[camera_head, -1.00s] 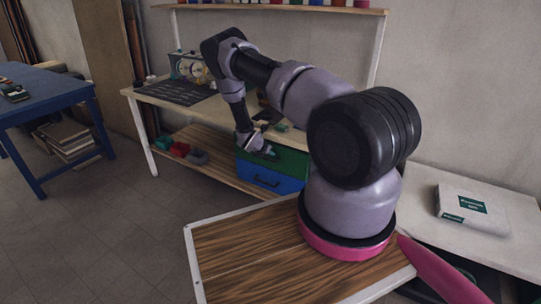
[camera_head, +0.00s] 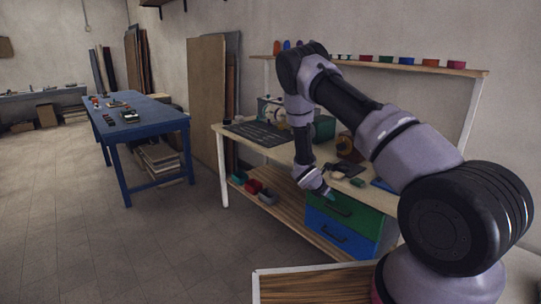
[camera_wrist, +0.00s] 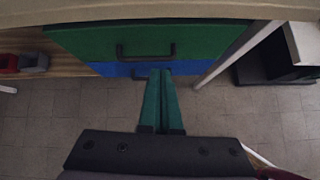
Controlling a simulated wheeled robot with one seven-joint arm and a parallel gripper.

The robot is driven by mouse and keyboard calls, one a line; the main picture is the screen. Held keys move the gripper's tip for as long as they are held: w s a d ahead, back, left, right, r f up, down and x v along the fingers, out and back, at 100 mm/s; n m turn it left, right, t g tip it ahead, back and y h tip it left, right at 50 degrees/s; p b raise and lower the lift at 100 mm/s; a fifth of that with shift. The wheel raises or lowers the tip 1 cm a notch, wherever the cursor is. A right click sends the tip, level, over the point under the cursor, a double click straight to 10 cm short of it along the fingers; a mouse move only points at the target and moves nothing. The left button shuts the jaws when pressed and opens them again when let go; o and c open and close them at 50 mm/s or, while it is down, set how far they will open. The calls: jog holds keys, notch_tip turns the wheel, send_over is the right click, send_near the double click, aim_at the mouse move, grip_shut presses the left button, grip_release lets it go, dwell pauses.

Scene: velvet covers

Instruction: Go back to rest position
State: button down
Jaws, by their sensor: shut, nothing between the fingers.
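In the head view my gripper (camera_head: 327,192) hangs at the end of my bent arm, in front of the green drawer (camera_head: 345,208) of the workbench. In the wrist view my gripper (camera_wrist: 161,72) shows two teal fingers lying together, shut, with nothing between them. The fingertips appear just below the black handle (camera_wrist: 146,52) of the green drawer, over the blue drawer (camera_wrist: 110,69) in the picture. I cannot tell whether they touch it. Both drawers look closed.
The workbench (camera_head: 235,133) carries a black mat, a machine and small items. Its lower shelf (camera_head: 290,212) holds red and grey bins. A blue table (camera_head: 150,112) stands left. The floor (camera_head: 130,240) between is clear. A wall shelf (camera_head: 400,66) holds colored containers.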

jog(key=s+d+r+m+g+y, duration=0.1)
jog(key=s+r+m, duration=0.3)
jog(key=r, duration=0.7)
jog(key=s+d+r+m, duration=0.1)
jog(key=s+r+m, duration=0.2)
jog(key=r+m, duration=0.6)
jog(key=s+d+r+m+g+y, duration=0.1)
jog(key=s+r+m, duration=0.2)
jog(key=r, duration=1)
jog(key=s+a+r+m+t+y, duration=0.2)
jog(key=s+a+r+m, duration=0.3)
jog(key=s+r, duration=0.4)
jog(key=s+a+r+m+t+y, duration=0.2)
jog(key=s+a+r+m+y, duration=0.3)
jog(key=s, duration=1.2)
notch_tip(320, 180, up, 4)
jog(key=shift+a+f+m, duration=0.15)
jog(key=shift+a+m, duration=0.25)
jog(key=shift+m, duration=0.6)
